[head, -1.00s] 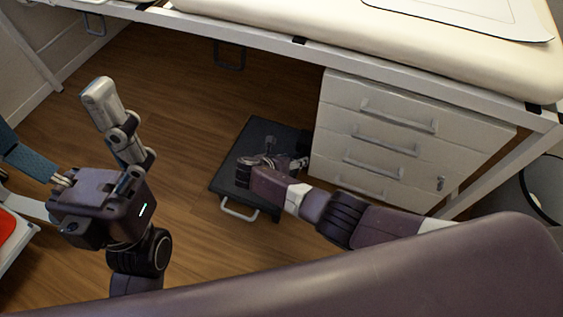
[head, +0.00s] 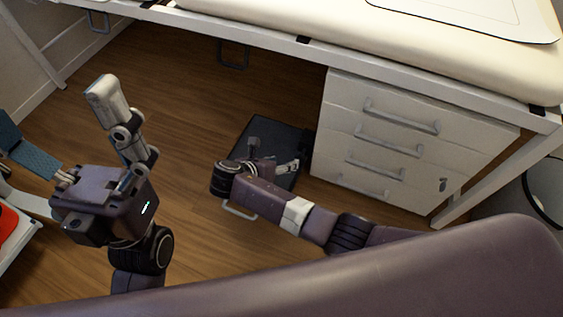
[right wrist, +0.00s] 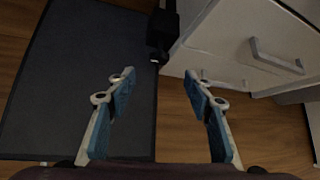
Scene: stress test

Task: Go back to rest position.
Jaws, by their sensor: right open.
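My right arm comes in from the right in the head view, with its forearm above the floor. My right gripper (head: 287,165) is pointed down over a dark flat slab beside the drawer cabinet. In the right wrist view the gripper (right wrist: 159,75) has its two blue-padded fingers wide apart with nothing between them. My left gripper (head: 22,178) is at the left edge of the head view. Its blue-padded finger and pale finger stand apart, and I see nothing held; its tips are partly cut off.
The dark slab (head: 245,150) with a handle lies on the wooden floor. A white drawer cabinet (head: 345,115) stands close to the right gripper, under a padded table (head: 330,40). A red item (head: 8,221) is at the left edge. The floor between the arms is open.

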